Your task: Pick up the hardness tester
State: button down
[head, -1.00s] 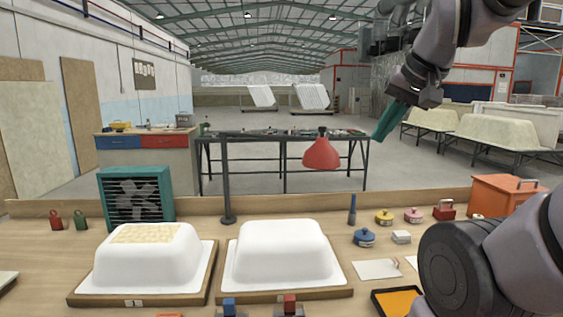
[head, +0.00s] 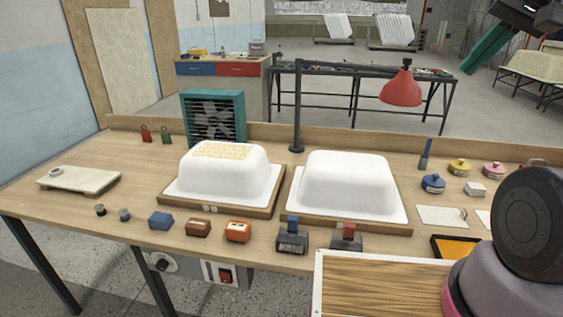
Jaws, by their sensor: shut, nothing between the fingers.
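Several small devices stand along the front of the wooden bench, and I cannot tell for sure which is the hardness tester. They include a blue box (head: 161,221), a brown box (head: 198,228), an orange box with a pale face (head: 238,232), a grey unit with a blue top (head: 292,238) and a grey unit with a red top (head: 346,238). My gripper (head: 470,68), with teal fingers, is shut and empty at the upper right, raised well away from all of them.
Two white tub moulds (head: 222,174) (head: 348,183) stand behind the devices. A wood-grain panel (head: 380,285) with a white rim is in front. My arm hides the right side.

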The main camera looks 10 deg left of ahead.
aim_at(238, 230)
jog(key=u, duration=1.3)
